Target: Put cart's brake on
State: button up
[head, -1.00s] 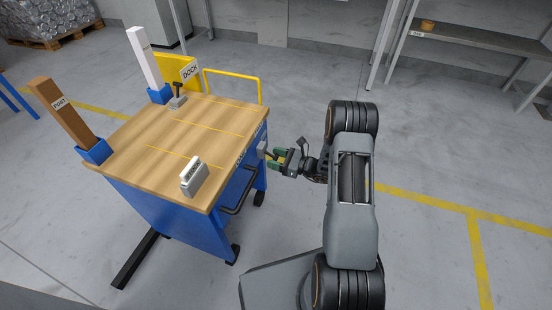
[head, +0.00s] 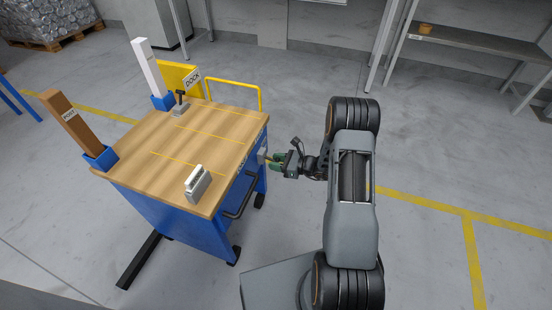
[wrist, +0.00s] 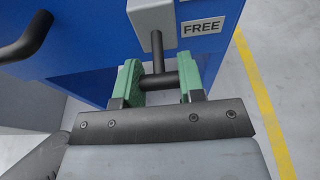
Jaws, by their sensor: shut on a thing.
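The blue cart (head: 180,218) with a wooden top stands left of my arm in the head view. A label reading FREE (wrist: 202,26) is right of the stem. My gripper (wrist: 159,75) has green fingers shut on the crossbar, one at each end. In the head view my gripper (head: 277,160) is at the cart's right side, and the handle is hard to make out there.
A black push handle (head: 238,200) sticks out of the cart's side near my gripper; a dark bar also shows at the upper left of the wrist view (wrist: 25,40). A yellow rail (head: 235,87) and DOCK sign (head: 192,78) stand behind the cart. The floor right of my arm is clear.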

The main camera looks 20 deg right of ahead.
aim_at(276, 161)
notch_tip(276, 161, up, 3)
jog(key=g+h+p, duration=0.2)
jog(key=h+p, duration=0.1)
jog(key=p, duration=0.2)
jog(key=shift+f+g+h+p, duration=0.1)
jog(key=shift+g+h+p, duration=0.2)
jog(key=shift+p, duration=0.1)
jog(key=r+g+h+p, duration=0.1)
jog(key=h+p, duration=0.1)
jog(key=p, duration=0.1)
jog(key=shift+a+g, duration=0.1)
jog(key=shift+g, duration=0.2)
jog(key=shift+w+g+h+p, duration=0.1)
jog(key=shift+g+h+p, duration=0.25)
jog(key=shift+p, duration=0.45)
jog(key=o, duration=0.9)
jog(key=p+v, duration=0.3)
jog(key=v, duration=1)
jog(key=shift+r, duration=0.35)
